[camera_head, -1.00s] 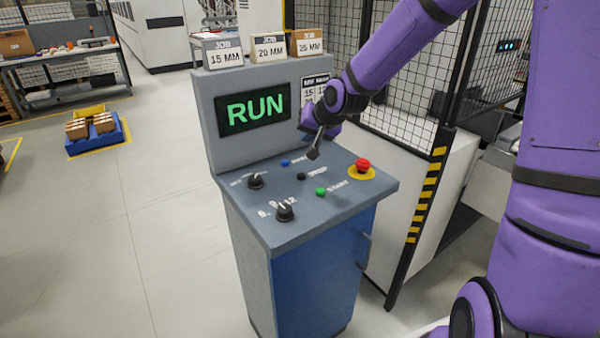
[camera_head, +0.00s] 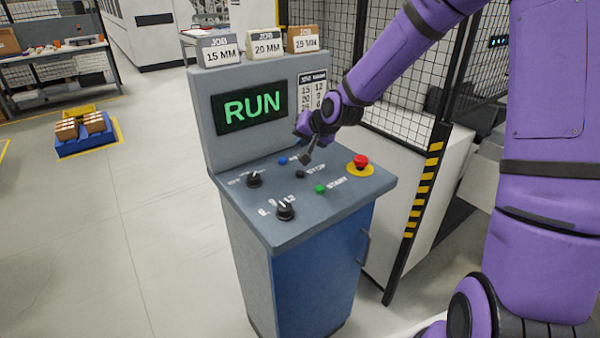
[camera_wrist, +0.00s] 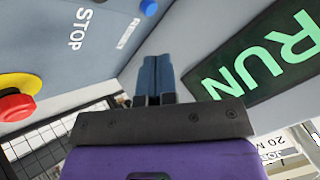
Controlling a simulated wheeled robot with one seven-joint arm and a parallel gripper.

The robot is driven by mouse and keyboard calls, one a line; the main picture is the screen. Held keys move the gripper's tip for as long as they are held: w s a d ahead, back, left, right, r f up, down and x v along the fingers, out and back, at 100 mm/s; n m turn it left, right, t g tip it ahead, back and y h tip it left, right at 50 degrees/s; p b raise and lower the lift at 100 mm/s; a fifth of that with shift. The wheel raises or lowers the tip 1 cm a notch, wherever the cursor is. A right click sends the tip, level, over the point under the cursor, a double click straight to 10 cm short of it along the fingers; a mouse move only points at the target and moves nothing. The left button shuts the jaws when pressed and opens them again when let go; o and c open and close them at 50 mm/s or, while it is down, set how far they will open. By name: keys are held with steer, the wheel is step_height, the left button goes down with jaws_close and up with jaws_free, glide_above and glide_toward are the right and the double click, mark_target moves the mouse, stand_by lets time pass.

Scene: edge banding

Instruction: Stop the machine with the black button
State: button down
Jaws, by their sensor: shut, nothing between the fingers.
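The black button (camera_head: 300,174) sits on the grey control panel (camera_head: 240,205), beside the STOP label, between a blue button (camera_head: 283,160) and a green START button (camera_head: 320,189). My gripper (camera_head: 305,159) is shut and empty, just above and behind the black button in the head view; a small gap appears between them. In the wrist view the closed fingers (camera_wrist: 155,66) point at the panel near the STOP label (camera_wrist: 78,28) and blue button (camera_wrist: 148,7); I cannot make out the black button clearly there. The screen (camera_head: 250,107) reads RUN in green.
A red emergency button (camera_head: 361,160) on a yellow base is at the panel's right; it also shows in the wrist view (camera_wrist: 16,105). Two black knobs (camera_head: 285,209) are at the left. Job boxes (camera_head: 265,46) stand on top. Mesh fencing (camera_head: 410,75) is behind my arm.

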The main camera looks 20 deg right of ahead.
mark_target(302, 171)
steer(key=shift+f, duration=4.1)
stand_by(0.6)
steer(key=shift+r, duration=0.85)
steer(key=shift+r, duration=2.55)
